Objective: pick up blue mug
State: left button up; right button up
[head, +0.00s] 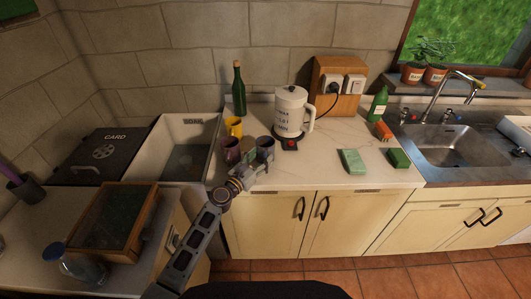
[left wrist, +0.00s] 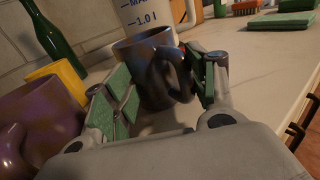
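The blue mug (head: 266,148) is dark blue-grey and stands upright on the counter, in front of the white kettle. In the left wrist view the blue mug (left wrist: 146,62) is ahead, between the fingertips, its handle turned toward the right finger. My left gripper (head: 256,163) is at the mug's near side. Its two green-padded fingers (left wrist: 168,92) are spread, one on each side of the mug. I cannot tell whether either pad touches it. The mug's lower part is partly hidden. My right gripper is not in view.
A purple mug (head: 231,151) and a yellow mug (head: 234,127) stand close on the left. A green bottle (head: 239,92) is behind them. The white kettle (head: 291,112) stands just behind the blue mug.

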pick_arm(q)
grip_shut()
jog(key=shift+r, duration=0.25)
dwell(0.4)
jog(key=shift+r, duration=0.15)
notch_tip(320, 180, up, 9)
jog(key=p, duration=0.6)
jog(key=shift+r, duration=0.2)
dwell(0.5)
